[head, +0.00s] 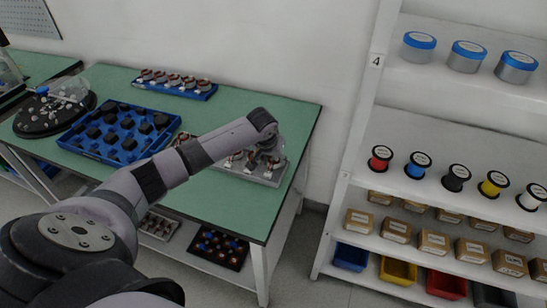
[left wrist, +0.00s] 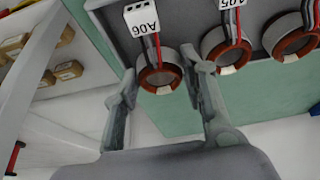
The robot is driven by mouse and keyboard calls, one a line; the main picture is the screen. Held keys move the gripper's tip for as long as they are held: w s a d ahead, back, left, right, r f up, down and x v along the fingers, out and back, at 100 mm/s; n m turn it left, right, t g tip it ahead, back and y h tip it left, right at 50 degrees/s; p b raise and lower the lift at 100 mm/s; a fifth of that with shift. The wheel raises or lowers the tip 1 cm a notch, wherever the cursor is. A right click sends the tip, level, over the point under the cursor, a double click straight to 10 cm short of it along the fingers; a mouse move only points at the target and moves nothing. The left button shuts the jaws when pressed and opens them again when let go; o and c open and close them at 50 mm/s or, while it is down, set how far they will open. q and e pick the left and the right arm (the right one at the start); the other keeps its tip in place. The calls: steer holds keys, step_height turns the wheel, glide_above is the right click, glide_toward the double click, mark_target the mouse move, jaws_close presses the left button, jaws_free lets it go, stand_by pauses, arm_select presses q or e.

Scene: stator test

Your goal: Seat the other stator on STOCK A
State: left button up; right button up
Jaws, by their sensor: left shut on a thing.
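My left gripper (head: 268,150) is over the right end of a grey tray (head: 272,181) on the green table. In the left wrist view its two fingers (left wrist: 158,66) are on either side of a stator (left wrist: 158,84), a copper-coloured ring in a pale shell with red and black leads and a tag reading A06. A stator tagged A05 (left wrist: 228,50) sits beside it to the right, with another at the picture's edge. I cannot tell whether the A06 stator rests in the tray or is slightly lifted. No STOCK A label is readable. My right gripper is not seen.
A blue tray of stators (head: 203,95) stands at the table's back, and a blue tray of black blocks (head: 92,150) at the left. A black round plate (head: 30,124) holds small parts. Shelves with spools (head: 417,166) and boxes stand right, across a gap.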

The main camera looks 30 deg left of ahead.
arm_select(q)
steer(key=shift+f+p, duration=0.2)
steer(key=shift+p, duration=0.15)
stand_by(0.3)
steer(key=o, duration=0.8)
steer(key=shift+o, duration=1.4)
steer(key=shift+r, duration=0.1)
steer(key=shift+r+p, duration=2.45)
steer(key=shift+p, duration=0.4)
steer(key=shift+o, duration=0.3)
